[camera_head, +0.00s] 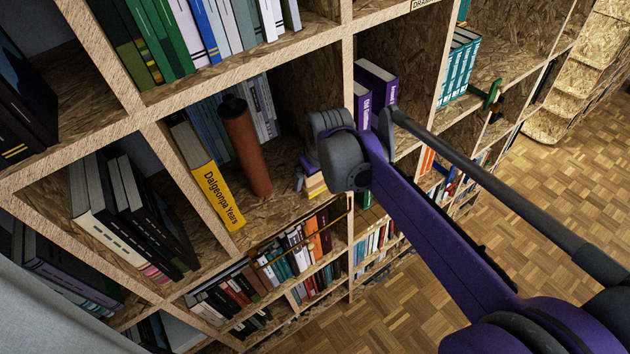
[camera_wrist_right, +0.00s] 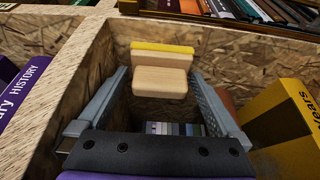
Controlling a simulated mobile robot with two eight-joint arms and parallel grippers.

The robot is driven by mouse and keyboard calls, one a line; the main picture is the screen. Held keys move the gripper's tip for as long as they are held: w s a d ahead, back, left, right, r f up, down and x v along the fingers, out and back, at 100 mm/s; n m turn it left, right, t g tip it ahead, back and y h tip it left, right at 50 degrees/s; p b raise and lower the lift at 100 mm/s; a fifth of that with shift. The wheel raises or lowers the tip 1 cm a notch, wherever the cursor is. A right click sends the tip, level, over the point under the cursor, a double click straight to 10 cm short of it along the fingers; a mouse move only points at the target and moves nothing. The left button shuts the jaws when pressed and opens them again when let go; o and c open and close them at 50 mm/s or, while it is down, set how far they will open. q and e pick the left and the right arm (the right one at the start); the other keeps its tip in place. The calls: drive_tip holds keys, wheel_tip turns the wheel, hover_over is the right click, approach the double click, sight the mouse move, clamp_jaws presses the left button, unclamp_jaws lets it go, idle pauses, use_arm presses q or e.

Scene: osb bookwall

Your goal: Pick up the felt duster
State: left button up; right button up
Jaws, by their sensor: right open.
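The felt duster (camera_wrist_right: 161,80) is a pale wooden block with a yellow band along its upper edge in the wrist view. It sits inside a bookshelf compartment. In the head view, a small yellow and wooden part (camera_head: 316,186) shows beside my right gripper (camera_head: 312,170), which hides much of that spot. My right gripper is open. Its two grey fingers stand left and right of the duster in the wrist view, with gaps on both sides. I cannot tell how far it is below the fingertips. My left gripper is not in view.
A brown-orange cylinder (camera_head: 246,148) and the yellow book "Dalgeonpa Years" (camera_head: 218,195) stand left of the duster in the same compartment. A wooden upright (camera_head: 349,75) separates it from the purple books (camera_head: 374,85). The parquet floor (camera_head: 400,315) is open at lower right.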

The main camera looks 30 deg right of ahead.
drive_tip(key=c, duration=1.1)
drive_tip(key=shift+c, duration=0.3)
drive_tip(key=shift+r, duration=0.1)
drive_tip(key=shift+s+a+r, duration=0.1)
drive_tip(key=shift+s+r, duration=0.05)
drive_tip(key=shift+r, duration=0.4)
wheel_tip(320, 180, up, 5)
drive_tip(key=shift+r, duration=0.2)
drive_tip(key=s+a+b, duration=0.1)
drive_tip(key=s+a, duration=1.1)
drive_tip(key=s, duration=0.3)
drive_tip(key=shift+a+r, duration=0.15)
drive_tip(key=shift+a, duration=0.25)
